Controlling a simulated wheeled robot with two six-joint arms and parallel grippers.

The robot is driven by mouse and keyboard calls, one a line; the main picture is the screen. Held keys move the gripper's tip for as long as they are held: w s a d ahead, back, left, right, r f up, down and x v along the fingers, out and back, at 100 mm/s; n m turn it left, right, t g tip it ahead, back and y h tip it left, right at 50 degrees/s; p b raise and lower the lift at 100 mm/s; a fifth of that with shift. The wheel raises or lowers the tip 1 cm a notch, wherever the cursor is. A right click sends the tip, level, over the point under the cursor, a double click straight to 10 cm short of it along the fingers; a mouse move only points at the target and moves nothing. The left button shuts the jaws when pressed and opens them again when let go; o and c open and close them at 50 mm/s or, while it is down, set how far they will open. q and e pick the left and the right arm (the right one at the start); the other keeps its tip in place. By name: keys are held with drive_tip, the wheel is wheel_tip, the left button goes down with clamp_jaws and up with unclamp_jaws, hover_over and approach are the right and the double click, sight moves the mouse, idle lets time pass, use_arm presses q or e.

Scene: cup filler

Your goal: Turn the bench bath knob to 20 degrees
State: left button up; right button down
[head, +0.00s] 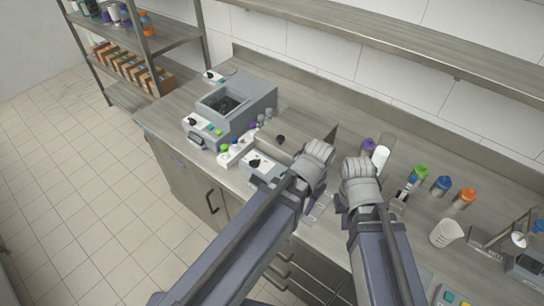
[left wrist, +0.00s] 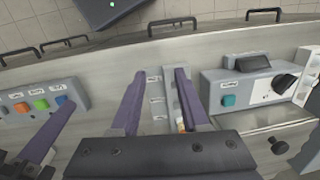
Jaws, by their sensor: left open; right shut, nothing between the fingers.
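The grey bench bath (head: 262,98) stands at the back left of the bench, with an open basin. Its black knob (head: 192,121) sits on a white dial on the front panel; the pointer angle is too small to read. My left gripper (left wrist: 161,73) is open and empty above the bench, well to the right of the bath. In the head view the left wrist hides its fingers. My right gripper (head: 360,172) is shut and empty, right of the left one; its purple finger shows at the left of the left wrist view (left wrist: 68,103). Neither touches the bath.
A smaller grey device with a black knob (head: 255,162) stands between the bath and my left gripper. A white rack (head: 236,152) with small bottles is beside it. Several capped bottles and a beaker (head: 446,233) stand on the right. A shelf (head: 400,45) overhangs the back.

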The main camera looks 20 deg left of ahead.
use_arm(q)
drive_tip(key=w+a+r+m+p, duration=0.2)
drive_tip(key=w+a+m, duration=0.1)
drive_tip(key=w+a, duration=0.75)
drive_tip(key=r+m+h, duration=0.1)
drive_tip(key=m, duration=0.1)
hover_over(255, 160)
drive_tip(key=shift+d+p, duration=0.3)
drive_tip(key=shift+p, duration=0.1)
drive_tip(key=shift+a+m, duration=0.3)
drive_tip(key=shift+a, duration=0.15)
drive_tip(key=shift+f, duration=0.1)
wheel_tip(255, 160, down, 8)
drive_tip(key=b, duration=0.8)
drive_tip(key=shift+r, duration=0.2)
clamp_jaws()
